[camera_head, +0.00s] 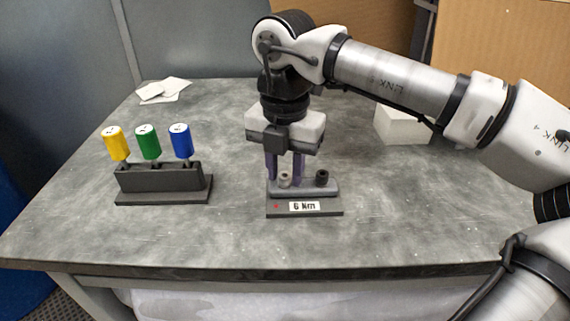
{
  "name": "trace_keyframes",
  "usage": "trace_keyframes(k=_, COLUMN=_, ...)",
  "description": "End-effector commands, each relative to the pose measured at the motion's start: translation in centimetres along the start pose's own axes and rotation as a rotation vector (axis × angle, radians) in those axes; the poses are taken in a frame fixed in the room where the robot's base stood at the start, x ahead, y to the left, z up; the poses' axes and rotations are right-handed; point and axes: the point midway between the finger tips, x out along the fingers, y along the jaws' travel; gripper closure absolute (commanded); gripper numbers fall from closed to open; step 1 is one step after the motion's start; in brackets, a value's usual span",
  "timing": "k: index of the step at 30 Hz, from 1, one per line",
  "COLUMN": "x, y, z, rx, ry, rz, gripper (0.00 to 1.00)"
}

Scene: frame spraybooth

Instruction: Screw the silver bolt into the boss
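My gripper (285,179) points straight down over the grey fixture (330,188) near the middle of the table. Its two purple fingers are apart, one on each side of the silver bolt (285,181). The bolt stands upright at the left part of the fixture. I cannot tell whether the fingers touch it. The boss under the bolt is hidden, and how deep the bolt sits does not show. A dark cylindrical piece (322,177) stands at the fixture's right end, clear of the fingers. The fixture's front carries a "6 Nm" label (304,206) and a small red light (276,206).
To the left, a dark rack (160,180) holds screwdrivers with yellow (116,144), green (148,142) and blue (181,141) handles. White papers (163,90) lie at the back left. A white block (402,125) stands at the back right, behind my arm. The table front is clear.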

Motion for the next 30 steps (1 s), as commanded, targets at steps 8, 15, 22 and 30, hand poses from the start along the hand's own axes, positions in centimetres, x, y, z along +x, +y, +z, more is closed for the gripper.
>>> trace_keyframes(k=8, x=-0.05, y=0.06, z=-0.03, rx=-0.217, ry=0.002, rz=0.002, gripper=0.7)
trace_keyframes(k=15, x=0.01, y=0.03, z=0.0, rx=-0.423, ry=0.001, rz=0.0, gripper=0.7)
trace_keyframes(k=22, x=-0.03, y=0.09, z=-0.03, rx=-0.629, ry=0.002, rz=0.003, gripper=0.7)
trace_keyframes(k=30, x=0.01, y=0.1, z=-0.02, rx=-0.837, ry=0.0, rz=0.001, gripper=0.7)
